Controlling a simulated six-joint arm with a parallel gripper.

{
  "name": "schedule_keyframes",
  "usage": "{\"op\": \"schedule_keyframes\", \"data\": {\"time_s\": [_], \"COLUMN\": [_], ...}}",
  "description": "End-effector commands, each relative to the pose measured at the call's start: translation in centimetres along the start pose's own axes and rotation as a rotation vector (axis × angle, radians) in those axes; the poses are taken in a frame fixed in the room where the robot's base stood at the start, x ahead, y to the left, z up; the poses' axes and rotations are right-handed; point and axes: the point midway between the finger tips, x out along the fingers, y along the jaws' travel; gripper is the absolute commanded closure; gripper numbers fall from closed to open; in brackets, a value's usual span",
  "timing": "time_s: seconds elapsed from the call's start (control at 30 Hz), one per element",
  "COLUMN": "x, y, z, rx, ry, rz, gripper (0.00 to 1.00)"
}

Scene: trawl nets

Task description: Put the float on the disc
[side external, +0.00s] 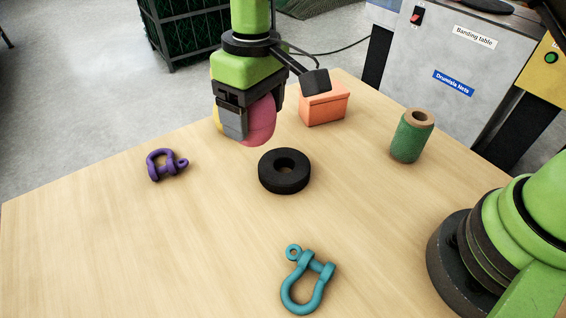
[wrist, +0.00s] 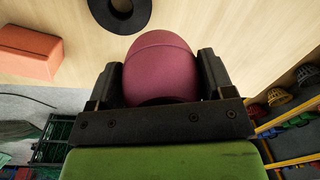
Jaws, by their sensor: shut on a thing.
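In the wrist view the float (wrist: 161,68) sits between the two dark fingers of my gripper (wrist: 162,78). The disc (side external: 284,184) is a black ring with a central hole, lying flat on the table. Part of the disc (wrist: 120,22) also shows at the top of the wrist view. Nothing lies on the disc.
An orange box (side external: 324,105) stands behind the disc, and a green spool (side external: 411,138) stands to the right. A purple shackle (side external: 163,166) lies left and a teal shackle (side external: 307,284) lies in front. The table (side external: 150,250) is clear at the front left.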

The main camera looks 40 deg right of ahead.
Motion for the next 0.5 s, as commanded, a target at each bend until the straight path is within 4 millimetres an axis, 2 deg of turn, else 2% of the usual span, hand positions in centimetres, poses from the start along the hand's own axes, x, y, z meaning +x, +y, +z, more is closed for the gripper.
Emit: {"op": "schedule_keyframes", "data": {"time_s": [0.03, 0.1, 0.23, 0.5], "x": [-0.4, -0.7, -0.7, 4.1], "y": [1.6, 3.1, 4.7, 5.3], "z": [0.6, 1.3, 2.2, 2.5], "rx": [0.014, 0.021, 0.027, 0.028], "ry": [0.001, 0.002, 0.001, -0.003], "rz": [0.0, -0.001, -0.001, -0.001], "gripper": [0.49, 0.49, 0.49, 0.49]}}
